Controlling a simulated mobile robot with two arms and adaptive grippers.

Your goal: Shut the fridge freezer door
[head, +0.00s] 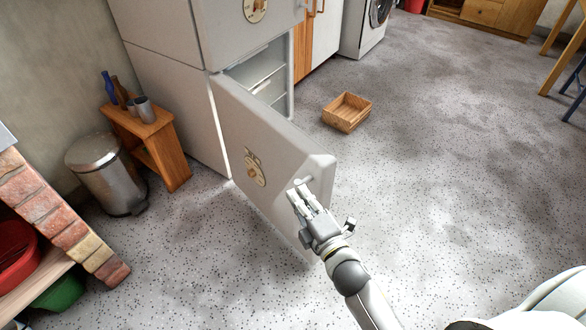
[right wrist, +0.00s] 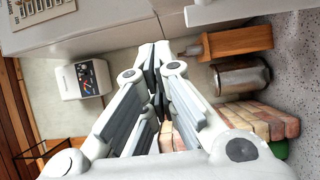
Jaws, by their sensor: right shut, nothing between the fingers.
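The pale grey fridge freezer (head: 165,35) stands at the upper left in the head view. Its lower door (head: 245,135) is wide open and swung out toward me, with a round emblem on its outer face. Pale shelves (head: 262,70) show in the opening behind it. The upper door (head: 235,30) looks shut. My right gripper (head: 301,193) is shut and empty, in front of the door's outer face near its free edge. I cannot tell whether the fingertips touch the door. In the right wrist view the closed fingers (right wrist: 154,65) point at pale surfaces. My left gripper is not in view.
A wooden crate (head: 347,112) lies on the speckled floor right of the fridge. A small wooden stand (head: 165,150) with bottles and a metal bin (head: 108,175) stand left of the door. A brick plinth (head: 60,215) is at lower left.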

